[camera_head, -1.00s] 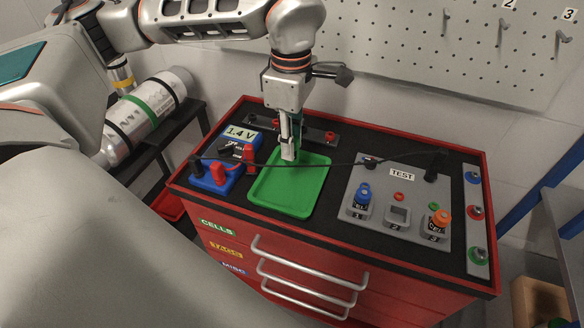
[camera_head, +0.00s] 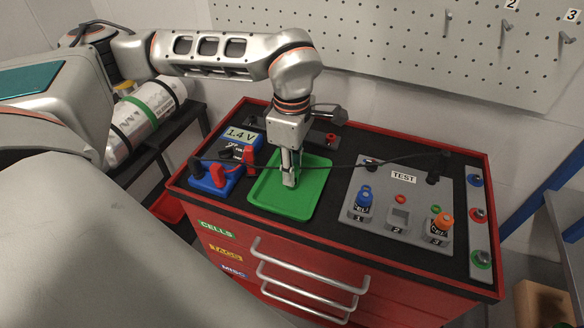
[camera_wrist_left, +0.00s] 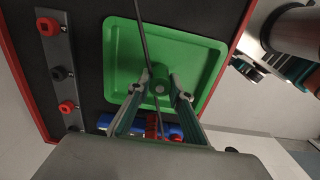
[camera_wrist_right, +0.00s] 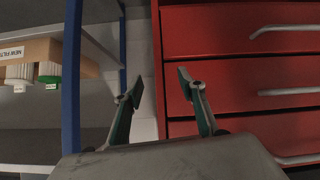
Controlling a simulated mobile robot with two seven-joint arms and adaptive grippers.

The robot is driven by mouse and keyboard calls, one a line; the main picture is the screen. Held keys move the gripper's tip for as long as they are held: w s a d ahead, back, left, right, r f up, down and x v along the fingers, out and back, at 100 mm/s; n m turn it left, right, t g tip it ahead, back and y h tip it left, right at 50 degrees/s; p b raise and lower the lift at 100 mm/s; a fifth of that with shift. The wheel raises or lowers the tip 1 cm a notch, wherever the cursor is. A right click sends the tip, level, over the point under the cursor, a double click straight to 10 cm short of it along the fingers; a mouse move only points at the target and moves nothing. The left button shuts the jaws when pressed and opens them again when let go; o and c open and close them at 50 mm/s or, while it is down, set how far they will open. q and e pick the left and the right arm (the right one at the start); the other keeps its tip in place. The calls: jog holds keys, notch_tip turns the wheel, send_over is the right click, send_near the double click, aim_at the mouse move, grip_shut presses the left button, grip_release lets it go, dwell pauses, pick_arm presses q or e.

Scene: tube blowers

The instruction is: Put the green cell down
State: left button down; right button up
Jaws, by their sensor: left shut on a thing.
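My left gripper (camera_head: 289,178) points down over the middle of the green tray (camera_head: 265,204) on the red cabinet. In the left wrist view its fingers are shut on the green cell (camera_wrist_left: 160,84), seen end-on against the tray (camera_wrist_left: 205,48). In the head view the cell is mostly hidden by the fingers and blends with the tray. I cannot tell whether the cell touches the tray floor. My right gripper (camera_wrist_right: 160,84) is open and empty, beside red drawers in the right wrist view.
A black cable (camera_head: 335,164) crosses over the tray near the gripper. The blue meter (camera_head: 212,182) with plugs stands left. The test panel (camera_head: 379,188) at right holds a blue cell (camera_head: 364,201) and an orange-topped cell (camera_head: 439,227); its middle slot (camera_head: 398,217) is empty.

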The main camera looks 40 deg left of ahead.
pick_arm(q)
jog(key=c, duration=1.8)
grip_release()
jog(key=shift+f, duration=0.15)
notch_tip(320, 180, up, 12)
jog(key=shift+r+p, duration=0.2)
jog(key=shift+p, duration=0.4)
